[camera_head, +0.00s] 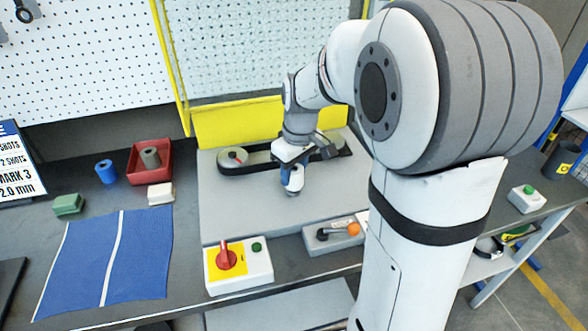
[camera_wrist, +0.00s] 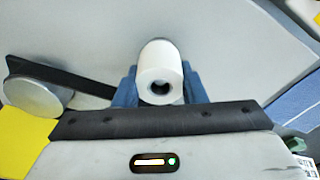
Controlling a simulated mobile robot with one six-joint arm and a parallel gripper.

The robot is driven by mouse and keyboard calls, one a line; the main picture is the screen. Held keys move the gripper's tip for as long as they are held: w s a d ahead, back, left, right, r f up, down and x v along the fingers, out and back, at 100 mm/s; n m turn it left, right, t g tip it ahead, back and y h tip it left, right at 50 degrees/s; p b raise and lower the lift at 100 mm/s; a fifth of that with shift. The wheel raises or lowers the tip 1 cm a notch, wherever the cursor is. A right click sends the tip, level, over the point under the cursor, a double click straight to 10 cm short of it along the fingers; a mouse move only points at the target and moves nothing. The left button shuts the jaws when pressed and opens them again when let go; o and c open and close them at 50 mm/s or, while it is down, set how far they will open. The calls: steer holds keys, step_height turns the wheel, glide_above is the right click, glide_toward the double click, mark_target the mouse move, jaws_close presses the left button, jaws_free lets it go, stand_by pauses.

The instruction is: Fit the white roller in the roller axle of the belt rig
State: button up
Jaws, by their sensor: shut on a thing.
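My gripper (camera_head: 292,184) is over the grey plate of the belt rig (camera_head: 235,205), in front of the black belt (camera_head: 262,165). In the wrist view its blue fingers (camera_wrist: 160,92) are shut on the white roller (camera_wrist: 160,62). The roller's end with a dark hole faces the camera. The belt also shows in the wrist view (camera_wrist: 62,75), running around a grey pulley (camera_wrist: 33,97) at the left. I cannot make out the roller axle in either view. I cannot tell whether the roller touches the plate.
A red tray (camera_head: 135,172) holds a grey cylinder (camera_head: 150,157); a blue cylinder (camera_head: 106,171) stands beside it. A blue cloth (camera_head: 140,255) lies left.

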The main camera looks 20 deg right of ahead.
mark_target(297, 171)
steer(key=shift+f+b, duration=0.55)
steer(key=shift+f, duration=0.25)
steer(key=o, duration=1.1)
steer(key=shift+r, duration=0.2)
steer(key=r, duration=0.5)
steer(key=s+r, duration=0.1)
steer(key=r, duration=0.1)
steer(key=shift+d+r, duration=0.25)
steer(key=s+f+m, duration=0.2)
steer(key=s+m, duration=0.1)
steer(key=s, duration=0.6)
steer(key=s+f+m+t, duration=0.1)
steer(key=s+f+m, duration=0.1)
steer(key=s, duration=0.6)
steer(key=shift+s+a+m+h+p, duration=0.25)
steer(key=shift+s+m+h+p, duration=0.15)
steer(key=shift+m, duration=0.2)
